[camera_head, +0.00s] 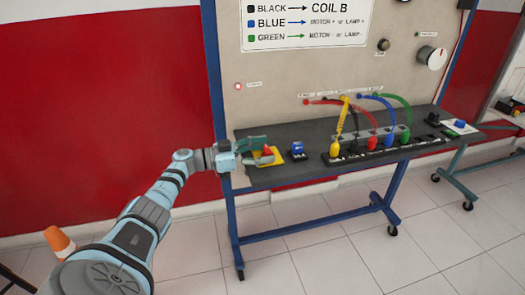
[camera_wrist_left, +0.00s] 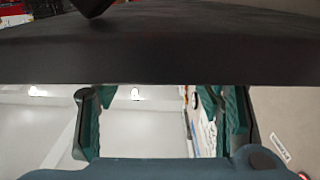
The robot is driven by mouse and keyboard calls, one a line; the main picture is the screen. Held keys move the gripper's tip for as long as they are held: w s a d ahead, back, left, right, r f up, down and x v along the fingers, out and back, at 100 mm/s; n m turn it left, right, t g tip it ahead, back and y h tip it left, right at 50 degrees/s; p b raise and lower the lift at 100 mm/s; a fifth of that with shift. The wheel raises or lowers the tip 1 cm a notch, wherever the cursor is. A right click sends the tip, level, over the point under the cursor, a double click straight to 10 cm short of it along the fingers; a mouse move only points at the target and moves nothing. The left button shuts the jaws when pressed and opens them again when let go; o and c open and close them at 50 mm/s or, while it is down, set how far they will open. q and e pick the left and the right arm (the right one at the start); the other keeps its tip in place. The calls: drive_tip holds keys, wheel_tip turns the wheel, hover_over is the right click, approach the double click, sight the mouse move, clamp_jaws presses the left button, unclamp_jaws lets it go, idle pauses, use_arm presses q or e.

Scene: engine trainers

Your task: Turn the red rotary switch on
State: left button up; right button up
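The red rotary switch (camera_head: 267,151) sits on a yellow base (camera_head: 275,158) at the left end of the dark bench top. My left gripper (camera_head: 256,153) is at the left end of the bench, right beside the switch, with its greenish fingers partly covering it. Whether they touch the switch cannot be told. In the left wrist view the two fingers of my left gripper (camera_wrist_left: 160,118) stand wide apart with nothing visible between them. The switch is not clearly seen in that view. My right gripper is not in view.
A blue button (camera_head: 298,148) stands right of the switch. A terminal strip with colored cables (camera_head: 370,144) lies further right. The upright panel (camera_head: 300,75) rises behind the bench (camera_head: 310,170). An orange cone (camera_head: 58,240) stands at lower left. A dark surface (camera_wrist_left: 160,55) crosses the wrist view.

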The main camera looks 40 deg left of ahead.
use_arm(q)
drive_tip(key=v, duration=1.2)
drive_tip(key=shift+d, duration=0.1)
